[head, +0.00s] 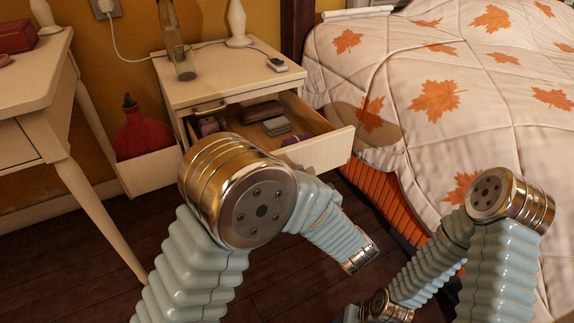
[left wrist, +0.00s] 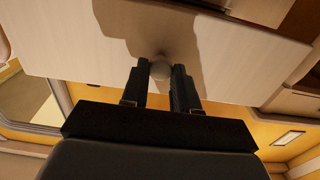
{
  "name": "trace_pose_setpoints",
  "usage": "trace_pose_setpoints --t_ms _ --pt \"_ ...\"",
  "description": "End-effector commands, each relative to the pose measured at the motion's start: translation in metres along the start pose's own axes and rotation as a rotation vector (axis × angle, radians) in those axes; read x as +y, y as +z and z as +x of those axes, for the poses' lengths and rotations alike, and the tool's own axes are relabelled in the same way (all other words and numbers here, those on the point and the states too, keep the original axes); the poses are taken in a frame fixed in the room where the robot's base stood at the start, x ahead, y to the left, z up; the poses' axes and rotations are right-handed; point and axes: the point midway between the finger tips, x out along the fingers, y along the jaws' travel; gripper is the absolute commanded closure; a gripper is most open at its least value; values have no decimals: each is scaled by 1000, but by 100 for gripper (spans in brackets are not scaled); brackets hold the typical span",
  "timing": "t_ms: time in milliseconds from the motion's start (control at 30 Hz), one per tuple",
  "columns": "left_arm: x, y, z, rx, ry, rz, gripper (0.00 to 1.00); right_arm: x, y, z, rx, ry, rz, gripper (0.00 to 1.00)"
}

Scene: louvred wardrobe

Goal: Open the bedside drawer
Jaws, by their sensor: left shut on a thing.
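The bedside cabinet (head: 222,82) is pale wood and stands left of the bed. Its drawer (head: 318,152) is pulled out, with several items visible inside. In the left wrist view, the pale drawer front (left wrist: 80,45) spans the top, with a round knob (left wrist: 160,69) on it. My left gripper (left wrist: 160,75) is shut on that knob, one black finger on each side. In the head view my left arm covers part of the drawer, and the left gripper itself does not show. My right arm shows at lower right; its gripper is out of view.
A glass bottle (head: 180,50), a lamp base (head: 238,25) and a small device (head: 277,65) stand on the cabinet. The bed (head: 440,100) is close on the right. A table (head: 40,90) and a red bottle (head: 137,133) are left. Dark floor (head: 300,285) lies in front.

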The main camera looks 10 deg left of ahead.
Motion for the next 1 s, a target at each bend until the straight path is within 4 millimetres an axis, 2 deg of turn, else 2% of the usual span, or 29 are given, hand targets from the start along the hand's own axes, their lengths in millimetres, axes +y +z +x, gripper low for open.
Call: trace_pose_setpoints --t_ms 100,233,667,700,833,1000 --pt "0 0 -13 0 0 1 100 0 0 -1 0 0 0 57" --pt "0 0 -21 0 -2 0 100 -1 0 -2 -1 0 0 57" --pt "0 0 -24 -1 -1 0 100 -1 0 -2 -1 0 0 57" --pt "0 0 -24 -1 -1 0 68 -1 0 -2 -1 0 0 57" --pt "0 0 -24 -1 -1 0 48 -1 0 -2 0 0 0 57" --pt "0 0 -24 0 -1 0 47 -1 0 -2 0 0 0 57"
